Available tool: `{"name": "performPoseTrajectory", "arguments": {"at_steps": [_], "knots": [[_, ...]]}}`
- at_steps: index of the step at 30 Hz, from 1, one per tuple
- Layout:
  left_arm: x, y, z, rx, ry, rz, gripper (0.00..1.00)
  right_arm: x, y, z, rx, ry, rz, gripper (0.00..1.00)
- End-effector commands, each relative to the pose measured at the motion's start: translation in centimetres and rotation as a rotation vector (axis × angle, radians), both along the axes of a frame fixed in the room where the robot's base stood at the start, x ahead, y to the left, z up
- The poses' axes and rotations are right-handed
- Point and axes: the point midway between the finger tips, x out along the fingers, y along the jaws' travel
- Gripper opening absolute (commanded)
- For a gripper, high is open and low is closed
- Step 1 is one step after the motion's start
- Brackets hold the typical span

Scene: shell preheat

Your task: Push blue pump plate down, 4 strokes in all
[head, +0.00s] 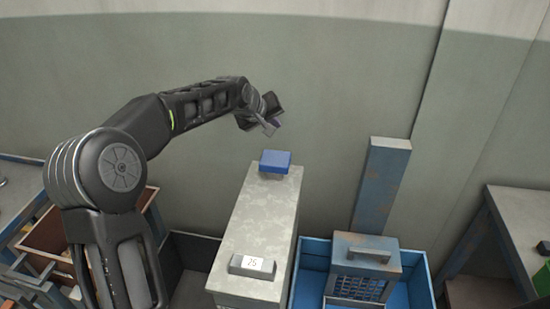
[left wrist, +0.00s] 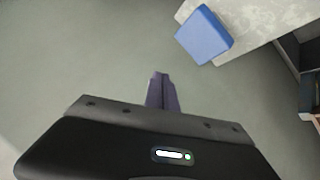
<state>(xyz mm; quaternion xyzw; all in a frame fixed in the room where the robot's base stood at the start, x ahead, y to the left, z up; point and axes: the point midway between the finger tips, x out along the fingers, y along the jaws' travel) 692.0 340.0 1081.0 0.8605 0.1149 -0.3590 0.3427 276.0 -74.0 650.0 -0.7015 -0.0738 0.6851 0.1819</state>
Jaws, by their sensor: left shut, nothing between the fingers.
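The blue pump plate (head: 275,162) sits raised at the far end of a grey stone-like block (head: 256,215). My left gripper (head: 270,128) is shut and empty, above and slightly beyond the plate, apart from it. In the left wrist view the blue plate (left wrist: 204,36) shows at the upper right, and the shut fingers (left wrist: 160,92) point to the left of it without touching it. My right gripper is not in view.
A small box labelled 25 (head: 253,265) sits on the near end of the block. To the right are a blue bin (head: 424,285) with a handled, grated unit (head: 366,265) and a blue-grey post (head: 381,185). A brown crate (head: 40,240) stands left. The wall is behind.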

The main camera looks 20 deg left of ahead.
Motion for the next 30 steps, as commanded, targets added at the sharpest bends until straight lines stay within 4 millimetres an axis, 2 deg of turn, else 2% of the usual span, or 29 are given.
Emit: {"name": "performPoseTrajectory", "arguments": {"at_steps": [8,21,30], "knots": [[0.0,0.0,-2.5,-0.001,0.001,0.001,0.00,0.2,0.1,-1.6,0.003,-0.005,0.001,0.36],[0.0,0.0,-8.0,0.000,0.001,-0.001,0.00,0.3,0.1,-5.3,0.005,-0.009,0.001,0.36],[0.0,0.0,-8.7,-0.001,-0.001,-0.001,0.00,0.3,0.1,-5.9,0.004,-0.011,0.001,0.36]]}}
